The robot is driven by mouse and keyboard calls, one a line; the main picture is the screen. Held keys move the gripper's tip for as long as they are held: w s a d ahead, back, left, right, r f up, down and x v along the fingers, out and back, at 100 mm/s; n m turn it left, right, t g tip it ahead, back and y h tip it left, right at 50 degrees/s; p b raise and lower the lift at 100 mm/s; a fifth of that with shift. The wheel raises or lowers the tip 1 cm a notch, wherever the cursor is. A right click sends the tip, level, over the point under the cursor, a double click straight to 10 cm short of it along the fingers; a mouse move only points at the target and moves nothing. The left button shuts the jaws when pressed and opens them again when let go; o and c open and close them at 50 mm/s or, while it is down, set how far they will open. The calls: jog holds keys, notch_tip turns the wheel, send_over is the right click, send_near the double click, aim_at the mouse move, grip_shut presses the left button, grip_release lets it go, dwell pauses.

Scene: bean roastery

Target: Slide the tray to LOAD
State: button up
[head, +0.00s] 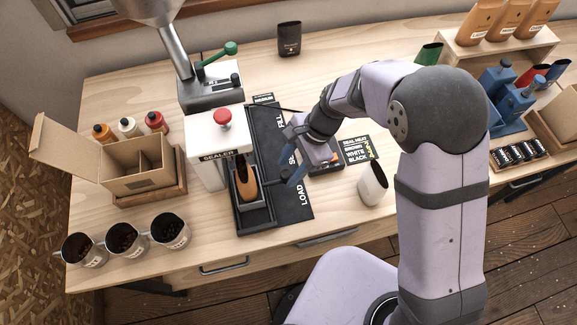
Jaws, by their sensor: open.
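The dark tray (265,197) holds an upright brown bag (246,187) with an open dark mouth. It sits in the black track at the front of the white sealer (216,140), whose body hides its far side. The black label plate (294,208) beside the track reads LOAD at its near end, with other words farther back partly covered by my arm. My gripper (292,160) is open, its blue fingers low over the label plate, just right of the tray. A small dark knob shows by the fingers; I cannot tell whether they touch it.
Several metal cups (170,231) and a cardboard box (130,165) are at left. A green-handled filler (212,85) stands behind the sealer. The bench's front strip is mostly clear.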

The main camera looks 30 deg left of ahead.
jog(key=shift+s+a+f, duration=0.1)
jog(key=shift+s+f, duration=0.05)
jog(key=shift+f, duration=0.4)
grip_shut()
jog(key=shift+s+d, duration=1.45)
jog(key=shift+s, duration=0.05)
grip_release()
jog(key=shift+d, duration=0.1)
jog(key=shift+s, duration=0.1)
jog(key=shift+r, duration=0.1)
